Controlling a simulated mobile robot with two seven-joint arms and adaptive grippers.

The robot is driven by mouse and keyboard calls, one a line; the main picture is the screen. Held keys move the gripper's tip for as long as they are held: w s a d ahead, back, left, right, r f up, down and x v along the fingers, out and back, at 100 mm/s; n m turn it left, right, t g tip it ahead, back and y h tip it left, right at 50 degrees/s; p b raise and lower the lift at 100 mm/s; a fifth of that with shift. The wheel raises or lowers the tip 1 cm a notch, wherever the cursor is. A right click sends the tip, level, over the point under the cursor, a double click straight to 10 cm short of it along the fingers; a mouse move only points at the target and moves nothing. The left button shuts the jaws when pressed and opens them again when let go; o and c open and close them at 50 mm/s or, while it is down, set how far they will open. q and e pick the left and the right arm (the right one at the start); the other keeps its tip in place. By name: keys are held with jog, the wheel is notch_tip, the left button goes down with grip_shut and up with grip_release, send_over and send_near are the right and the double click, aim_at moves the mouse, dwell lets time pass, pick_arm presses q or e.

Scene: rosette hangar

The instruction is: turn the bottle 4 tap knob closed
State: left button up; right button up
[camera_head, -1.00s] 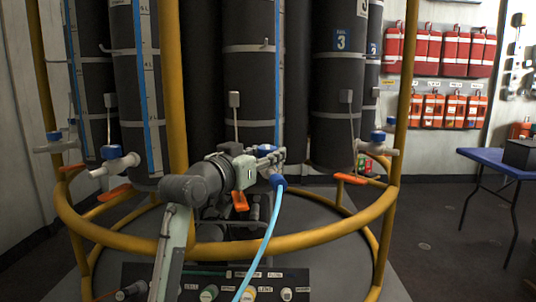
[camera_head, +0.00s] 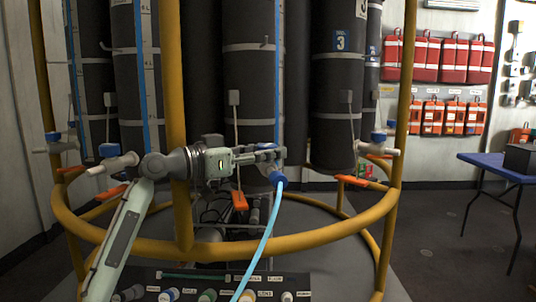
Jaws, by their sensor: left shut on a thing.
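My left gripper (camera_head: 274,155) reaches in from the left, level, over the lower end of the middle front dark bottle (camera_head: 252,100). It is shut at the tap there, on its knob. The fingers hide most of the knob and the tap body, so I cannot read how far it is turned. A blue hose fitting (camera_head: 278,179) with a light blue hose (camera_head: 262,245) hangs just below the fingertips. I see no number on this bottle, so I cannot confirm it is bottle 4. My right gripper is not in view.
A yellow ring frame (camera_head: 240,249) and yellow upright (camera_head: 173,80) surround the bottles, close to my left arm. Other blue-knobbed taps (camera_head: 109,150) (camera_head: 379,138) stand at either side. Orange levers (camera_head: 240,200) sit low. A labelled panel (camera_head: 220,280) lies in front.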

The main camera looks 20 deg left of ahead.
aim_at(268, 145)
pick_arm(q)
jog(key=o, duration=1.2)
notch_tip(268, 145, up, 10)
jog(key=shift+r, duration=0.1)
